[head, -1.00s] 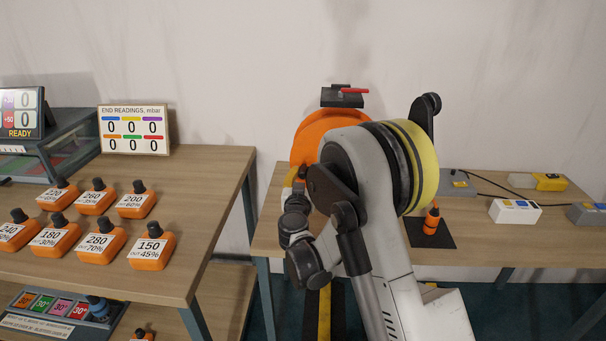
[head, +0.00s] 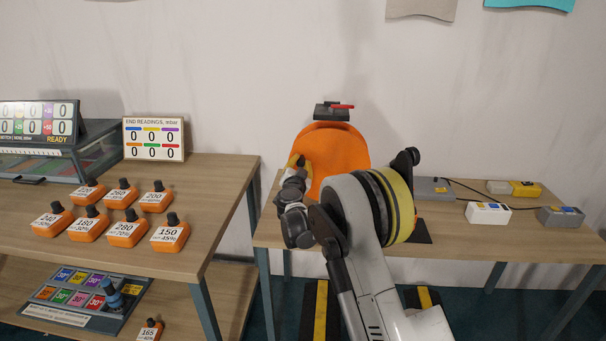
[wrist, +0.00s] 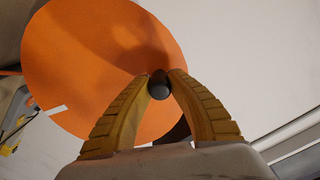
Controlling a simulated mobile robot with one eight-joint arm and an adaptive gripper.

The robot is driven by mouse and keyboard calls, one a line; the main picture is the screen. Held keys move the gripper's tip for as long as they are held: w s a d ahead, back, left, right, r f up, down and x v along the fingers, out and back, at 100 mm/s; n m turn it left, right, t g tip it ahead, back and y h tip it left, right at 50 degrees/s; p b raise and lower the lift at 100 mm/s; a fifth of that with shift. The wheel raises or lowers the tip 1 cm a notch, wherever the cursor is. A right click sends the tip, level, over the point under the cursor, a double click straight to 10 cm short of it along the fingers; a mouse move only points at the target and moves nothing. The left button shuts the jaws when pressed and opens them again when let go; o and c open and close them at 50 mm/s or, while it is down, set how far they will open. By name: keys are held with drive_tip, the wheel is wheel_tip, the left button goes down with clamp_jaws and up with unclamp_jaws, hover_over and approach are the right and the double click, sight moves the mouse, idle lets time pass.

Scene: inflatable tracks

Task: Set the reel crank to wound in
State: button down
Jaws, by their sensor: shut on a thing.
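The reel (head: 340,155) is a large orange disc standing on the right-hand table in the head view. In the wrist view its orange face (wrist: 95,60) fills the upper left. My gripper (head: 299,161) is at the left side of the disc. In the wrist view my gripper (wrist: 161,80) has its yellow fingers closed around a dark round knob (wrist: 160,91), which appears to be the crank's handle. The crank arm is mostly hidden behind the fingers. My arm covers the lower right of the reel in the head view.
A dark block with a red lever (head: 333,111) sits above the reel. The left table (head: 225,185) holds several orange labelled weights (head: 126,232) and a readings board (head: 154,139). White (head: 488,213) and grey (head: 562,217) boxes lie at right.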

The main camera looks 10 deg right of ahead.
drive_tip(key=r, duration=0.1)
drive_tip(key=d+r+m+p, duration=0.1)
drive_tip(key=shift+s+d+r+m, duration=0.15)
drive_tip(key=shift+r+m, duration=0.15)
drive_tip(key=shift+d+r, duration=0.25)
drive_tip(key=shift+r, duration=0.05)
drive_tip(key=shift+s+d+r+m+p, duration=0.3)
drive_tip(key=shift+d+r+m+p, duration=0.35)
drive_tip(key=shift+d+r+m, duration=0.2)
drive_tip(key=shift+s+d+r+p, duration=0.2)
drive_tip(key=shift+d+r, duration=0.1)
drive_tip(key=shift+d, duration=0.35)
drive_tip(key=shift+s+d+r+p, duration=0.1)
drive_tip(key=shift+s+d+r, duration=0.15)
drive_tip(key=shift+d, duration=0.4)
drive_tip(key=shift+s+d+r, duration=0.15)
drive_tip(key=shift+s+d, duration=0.05)
drive_tip(key=shift+d, duration=0.4)
drive_tip(key=shift+s+d+r, duration=0.1)
drive_tip(key=shift+s+d, duration=0.05)
drive_tip(key=shift+d, duration=0.4)
drive_tip(key=c, duration=1.2)
unclamp_jaws()
